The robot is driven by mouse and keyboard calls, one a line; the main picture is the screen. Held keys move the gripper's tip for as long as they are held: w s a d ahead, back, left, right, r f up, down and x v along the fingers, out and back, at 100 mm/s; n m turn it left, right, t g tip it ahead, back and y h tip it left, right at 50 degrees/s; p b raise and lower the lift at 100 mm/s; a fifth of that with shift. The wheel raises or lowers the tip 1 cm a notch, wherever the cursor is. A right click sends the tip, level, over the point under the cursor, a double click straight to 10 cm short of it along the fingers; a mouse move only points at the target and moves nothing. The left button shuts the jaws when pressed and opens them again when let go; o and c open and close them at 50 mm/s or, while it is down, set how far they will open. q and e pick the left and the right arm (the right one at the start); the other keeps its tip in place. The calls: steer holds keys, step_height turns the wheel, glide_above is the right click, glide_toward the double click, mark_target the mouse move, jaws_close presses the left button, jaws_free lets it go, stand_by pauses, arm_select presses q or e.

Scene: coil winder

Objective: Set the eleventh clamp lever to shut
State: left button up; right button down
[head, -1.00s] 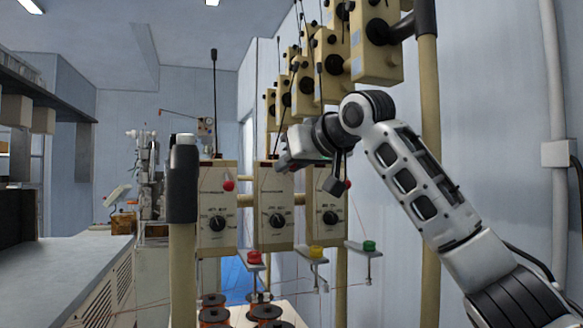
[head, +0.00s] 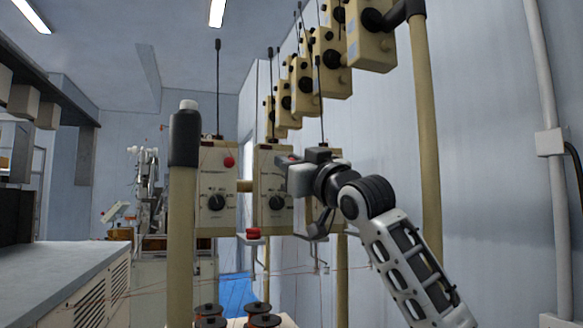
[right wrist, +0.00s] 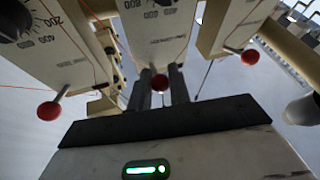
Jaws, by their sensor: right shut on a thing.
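Cream tensioner boxes with dials stand in a row, and small clamp levers with red ball ends stick out of them. In the right wrist view, my right gripper (right wrist: 160,88) is shut on the red ball of the middle lever (right wrist: 160,82), below the middle box (right wrist: 158,35). A red-ball lever shows on each side, at left (right wrist: 50,110) and right (right wrist: 249,57). In the head view, my right gripper (head: 287,172) is at the middle box (head: 270,200) and hides its lever. The left box's red lever (head: 229,161) is free. I cannot read lever numbers. My left gripper is out of view.
More cream boxes (head: 330,62) hang in a row above, with thin upright rods. A post (head: 184,230) with a black sleeve stands in front at left. Dark spools (head: 262,320) stand below. A grey counter (head: 55,265) runs along the left.

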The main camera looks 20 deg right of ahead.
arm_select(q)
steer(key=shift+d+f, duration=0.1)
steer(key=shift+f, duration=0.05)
arm_select(e)
steer(key=shift+f+t+y, duration=0.15)
steer(key=shift+t+y, duration=0.15)
steer(key=c, duration=1.3)
jaws_free()
steer(key=shift+c, duration=0.2)
